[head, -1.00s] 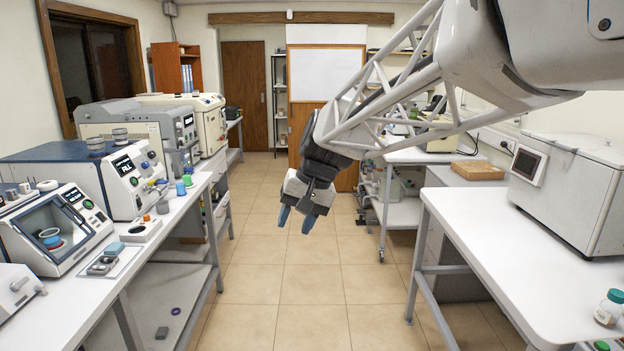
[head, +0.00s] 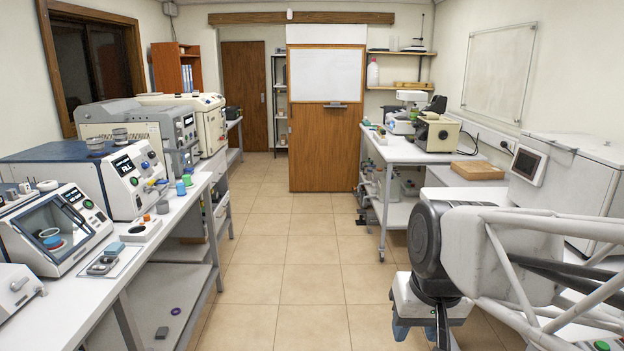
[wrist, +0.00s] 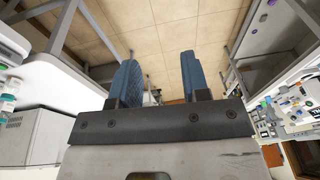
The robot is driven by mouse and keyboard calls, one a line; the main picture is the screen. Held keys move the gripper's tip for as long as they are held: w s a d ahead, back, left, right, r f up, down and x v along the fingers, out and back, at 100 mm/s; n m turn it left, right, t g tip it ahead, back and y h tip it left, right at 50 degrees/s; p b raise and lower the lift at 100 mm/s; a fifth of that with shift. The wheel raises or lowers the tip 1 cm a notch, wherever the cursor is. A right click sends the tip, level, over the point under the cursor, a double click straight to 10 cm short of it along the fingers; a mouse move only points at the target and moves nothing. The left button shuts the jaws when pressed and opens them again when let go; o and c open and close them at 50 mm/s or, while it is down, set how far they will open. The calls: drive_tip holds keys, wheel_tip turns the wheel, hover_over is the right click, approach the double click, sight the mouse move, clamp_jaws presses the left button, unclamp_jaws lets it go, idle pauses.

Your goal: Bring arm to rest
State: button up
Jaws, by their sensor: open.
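My gripper (head: 420,331) is at the lower right of the head view, at the end of my white lattice arm, in front of the right-hand bench. It points downward, and its fingertips are partly cut off or hidden at the lower part of the picture. In the wrist view my gripper (wrist: 160,80) shows two blue fingers spread apart with nothing between them. Beyond the fingers I see the tiled floor.
A left bench (head: 95,315) holds several instruments, among them a blue-and-white device (head: 125,170). A white machine (head: 570,180) stands behind my arm on the right. A far bench (head: 405,153) carries a microscope. The tiled aisle (head: 290,260) is clear.

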drive_tip(key=s+d+f+h, duration=0.1)
drive_tip(key=s+d+f, duration=0.2)
drive_tip(key=s, duration=0.2)
drive_tip(key=shift+s, duration=0.15)
idle(1.1)
